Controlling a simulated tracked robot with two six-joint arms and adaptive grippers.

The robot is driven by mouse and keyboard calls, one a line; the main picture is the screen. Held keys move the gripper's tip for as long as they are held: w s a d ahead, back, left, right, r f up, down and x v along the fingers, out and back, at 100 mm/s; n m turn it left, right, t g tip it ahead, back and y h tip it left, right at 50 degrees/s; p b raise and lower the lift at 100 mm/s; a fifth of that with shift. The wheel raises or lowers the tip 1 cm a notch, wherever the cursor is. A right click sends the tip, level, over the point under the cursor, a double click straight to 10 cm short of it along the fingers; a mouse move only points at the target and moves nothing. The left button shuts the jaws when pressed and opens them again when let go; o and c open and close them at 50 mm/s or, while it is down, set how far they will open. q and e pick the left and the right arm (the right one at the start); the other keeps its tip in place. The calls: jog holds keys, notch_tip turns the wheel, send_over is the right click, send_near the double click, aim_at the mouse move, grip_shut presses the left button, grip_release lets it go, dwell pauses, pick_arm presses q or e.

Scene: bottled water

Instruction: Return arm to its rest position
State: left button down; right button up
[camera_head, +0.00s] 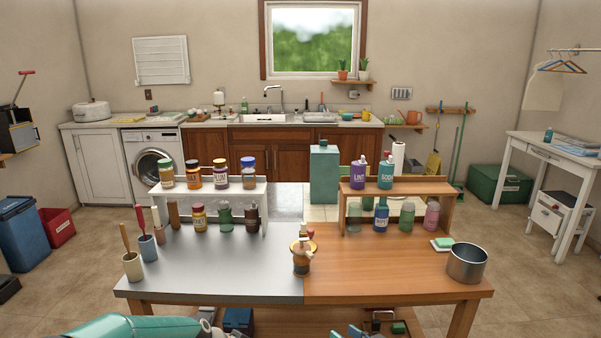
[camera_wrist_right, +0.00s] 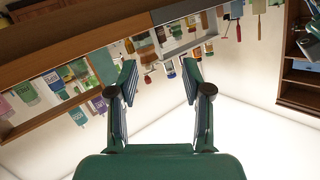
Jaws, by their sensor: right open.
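My right gripper (camera_head: 358,332) shows only its tips at the bottom edge of the head view, in front of the table. In the right wrist view the right gripper (camera_wrist_right: 158,80) has its two fingers wide apart, with nothing between them. It is below the tabletop's front edge in the head view, apart from the bottles. A teal link of my left arm lies at the bottom left of the head view; its gripper is not visible there.
The table (camera_head: 400,270) holds a white rack (camera_head: 262,200) and a wooden rack (camera_head: 447,187) with several bottles. A jar-like brown item (camera_head: 302,262) stands near the front middle, a metal pot (camera_head: 466,264) at right. The wrist view shows the scene upside down.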

jog(key=s+f+m+g+h+p, duration=0.2)
jog(key=s+f+m+g+h, duration=0.3)
jog(key=s+f, duration=1.15)
pick_arm(q)
jog(key=s+a+f+n+g, duration=0.1)
jog(key=s+f+n, duration=0.3)
jog(key=s, duration=1.1)
jog(key=s+f+n+g+y, duration=0.1)
jog(key=s+f+n, duration=0.4)
jog(key=s+f, duration=0.5)
jog(key=s+g, duration=0.1)
jog(key=s, duration=0.4)
jog(key=shift+s+a+f, duration=0.15)
jog(key=shift+s+a, duration=0.05)
jog(key=shift+a, duration=0.2)
pick_arm(e)
jog(key=s+f+g, duration=0.1)
jog(key=s+g, duration=0.2)
jog(key=s, duration=0.6)
jog(key=s+d+f+g, duration=0.1)
jog(key=s+g, duration=0.2)
jog(key=s, duration=0.6)
jog(key=shift+f+m+g, duration=0.4)
